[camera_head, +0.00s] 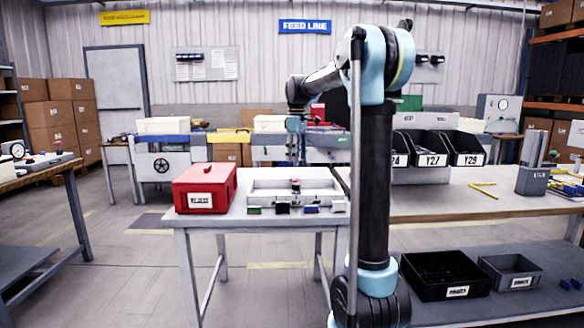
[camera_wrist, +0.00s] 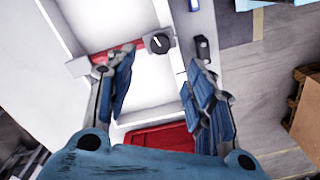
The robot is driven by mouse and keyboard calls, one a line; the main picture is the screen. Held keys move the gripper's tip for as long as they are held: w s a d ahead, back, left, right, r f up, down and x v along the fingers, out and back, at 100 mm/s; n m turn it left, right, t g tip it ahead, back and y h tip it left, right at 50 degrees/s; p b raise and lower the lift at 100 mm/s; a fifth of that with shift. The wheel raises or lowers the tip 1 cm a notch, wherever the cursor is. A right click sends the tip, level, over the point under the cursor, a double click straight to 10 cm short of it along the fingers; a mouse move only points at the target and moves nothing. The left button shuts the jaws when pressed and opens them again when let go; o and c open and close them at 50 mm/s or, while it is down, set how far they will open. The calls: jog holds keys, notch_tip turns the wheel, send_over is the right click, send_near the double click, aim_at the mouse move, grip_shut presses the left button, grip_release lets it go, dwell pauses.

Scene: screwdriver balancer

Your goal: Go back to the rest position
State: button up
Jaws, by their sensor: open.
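My gripper (camera_wrist: 160,88) is open in the wrist view, with its two blue-padded fingers apart and nothing seen held between them. In the head view, my gripper (camera_head: 297,135) hangs from my raised arm above a small table. Under it a pale shallow tray (camera_head: 329,184) stands on that table; a small fixture with a dark knob (camera_head: 295,184) is at its front. The knob (camera_wrist: 158,42) also shows beyond the fingers in the wrist view, on a grey crosspiece with a red part.
A red box (camera_head: 205,187) stands left of the tray. Several small coloured pieces (camera_head: 283,208) line the table's front. A long bench (camera_head: 440,200) with dark labelled bins (camera_head: 428,150) is to the right. Open floor (camera_head: 120,265) lies to the left.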

jog(key=s+d+f+m, duration=0.2)
jog(key=s+d, duration=0.1)
jog(key=s, duration=0.4)
jog(key=s+d+f+m+t, duration=0.1)
jog(key=s+d+f+m, duration=0.15)
jog(key=s, duration=0.55)
jog(key=s+d+f+m, duration=0.2)
jog(key=s+d+f, duration=0.1)
jog(key=s, duration=0.4)
jog(key=s+d+f+m, duration=0.2)
jog(key=s+f, duration=0.7)
jog(key=s+d+f+m+t, duration=0.1)
jog(key=s+f+m, duration=0.2)
jog(key=s+f, duration=0.6)
jog(key=shift+s+d, duration=0.25)
jog(key=shift+d, duration=0.15)
jog(key=shift+f, duration=0.1)
jog(key=shift+w+f, duration=0.2)
jog(key=shift+w, duration=0.3)
